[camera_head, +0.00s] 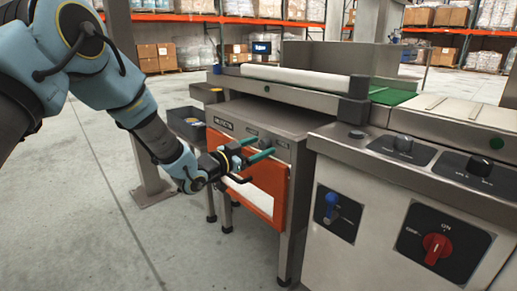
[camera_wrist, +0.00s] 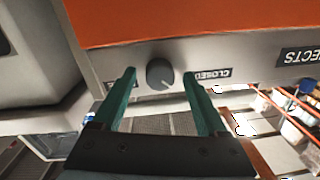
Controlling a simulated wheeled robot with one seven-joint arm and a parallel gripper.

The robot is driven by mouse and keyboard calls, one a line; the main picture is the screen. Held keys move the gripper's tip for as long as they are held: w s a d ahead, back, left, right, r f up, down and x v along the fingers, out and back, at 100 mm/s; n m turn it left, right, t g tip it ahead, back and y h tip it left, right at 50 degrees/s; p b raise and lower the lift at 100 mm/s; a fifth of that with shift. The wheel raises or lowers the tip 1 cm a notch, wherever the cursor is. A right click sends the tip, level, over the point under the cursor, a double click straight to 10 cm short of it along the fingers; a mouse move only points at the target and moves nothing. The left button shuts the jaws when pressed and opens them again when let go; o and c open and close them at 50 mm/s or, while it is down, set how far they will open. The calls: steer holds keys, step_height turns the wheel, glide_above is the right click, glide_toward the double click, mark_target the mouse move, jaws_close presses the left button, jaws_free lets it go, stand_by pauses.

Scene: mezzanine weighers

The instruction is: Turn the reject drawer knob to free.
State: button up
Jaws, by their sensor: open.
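The reject drawer knob (camera_wrist: 160,73) is a round dark grey knob on a grey metal strip. In the wrist view a light mark on it seems to point to the lower right. In the head view my gripper (camera_head: 266,146) reaches the strip above the orange drawer front (camera_head: 282,186); the knob is hard to make out there.
A REJECTS label (camera_wrist: 298,57) is on the same strip. A grey bin (camera_head: 187,126) stands behind my gripper. The floor at left is clear.

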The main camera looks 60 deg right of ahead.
steer(key=shift+c, duration=0.2)
jaws_close()
stand_by(0.4)
